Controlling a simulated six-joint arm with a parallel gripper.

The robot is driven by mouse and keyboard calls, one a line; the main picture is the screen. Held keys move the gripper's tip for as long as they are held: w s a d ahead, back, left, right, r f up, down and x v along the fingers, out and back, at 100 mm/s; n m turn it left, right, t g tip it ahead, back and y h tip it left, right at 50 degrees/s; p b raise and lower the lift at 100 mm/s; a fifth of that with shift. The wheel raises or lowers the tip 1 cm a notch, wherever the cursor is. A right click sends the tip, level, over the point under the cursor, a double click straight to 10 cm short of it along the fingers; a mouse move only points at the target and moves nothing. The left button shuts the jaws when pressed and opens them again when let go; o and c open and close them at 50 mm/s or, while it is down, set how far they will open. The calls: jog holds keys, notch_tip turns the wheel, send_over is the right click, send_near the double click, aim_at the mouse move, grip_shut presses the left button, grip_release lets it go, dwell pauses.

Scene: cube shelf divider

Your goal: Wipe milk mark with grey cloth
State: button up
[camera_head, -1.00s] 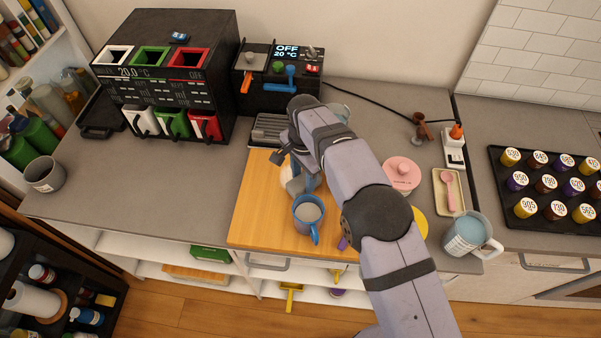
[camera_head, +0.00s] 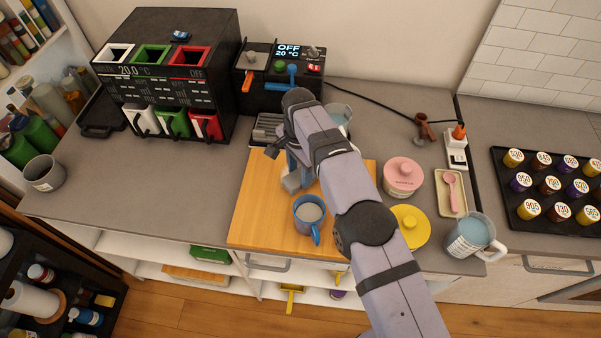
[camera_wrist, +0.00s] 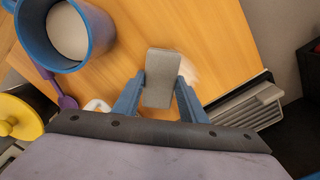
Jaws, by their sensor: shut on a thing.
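My gripper (camera_wrist: 158,90) is shut on the grey cloth (camera_wrist: 158,70), a small block-like piece between its two blue fingers. The cloth also shows low over the wooden board (camera_head: 262,215) in the head view (camera_head: 291,183). A faint whitish milk mark (camera_wrist: 188,72) shows on the wood just right of the cloth in the wrist view. The cloth covers or borders part of it. I cannot tell whether the cloth touches the wood.
A blue mug (camera_head: 309,213) of milk stands on the board close to my gripper. A yellow lid (camera_head: 411,226), a pink jar (camera_head: 403,177) and a light-blue jug (camera_head: 470,236) stand to the right. A slatted grey tray (camera_wrist: 245,112) lies at the board's edge.

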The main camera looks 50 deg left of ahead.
jog(key=shift+d, duration=0.2)
jog(key=shift+d+f, duration=0.1)
jog(key=shift+d, duration=0.95)
jog(key=shift+a, duration=0.15)
jog(key=shift+a, duration=1.1)
